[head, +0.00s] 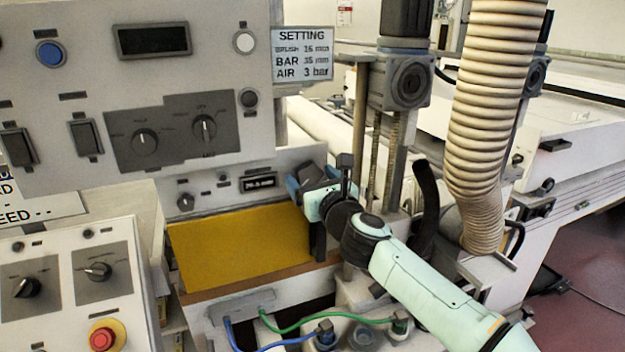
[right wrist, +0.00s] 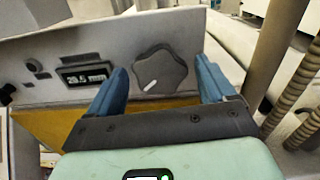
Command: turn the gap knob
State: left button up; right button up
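The gap knob (right wrist: 160,74) is a dark grey lobed knob with a white pointer line, on the pale panel. The pointer slants to the lower left. A small display (right wrist: 85,75) left of it reads about 28.5 mm; it also shows in the head view (head: 259,183). My right gripper (right wrist: 159,80) is open, its blue fingers on either side of the knob with visible room between. I cannot tell how close the fingertips are to the panel. In the head view my right gripper (head: 307,180) hides most of the knob. My left gripper is not in view.
A setting card (head: 302,54) lists brush, bar 35 mm and air 3 bar. A yellow panel (head: 240,247) lies below the knob panel. Threaded posts (head: 372,140) and a ribbed hose (head: 490,110) stand right of my gripper. A red stop button (head: 103,338) is lower left.

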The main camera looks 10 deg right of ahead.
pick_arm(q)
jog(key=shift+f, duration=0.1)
pick_arm(e)
jog(key=shift+s, duration=0.15)
jog(key=shift+s+d, duration=0.1)
jog(key=shift+s, duration=0.15)
pick_arm(q)
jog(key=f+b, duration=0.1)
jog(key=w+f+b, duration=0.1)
jog(key=b, duration=0.1)
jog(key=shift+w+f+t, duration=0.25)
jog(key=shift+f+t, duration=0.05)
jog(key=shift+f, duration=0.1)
pick_arm(e)
jog(key=s+d, duration=0.2)
jog(key=s, duration=1)
jog(key=shift+s+d, duration=0.2)
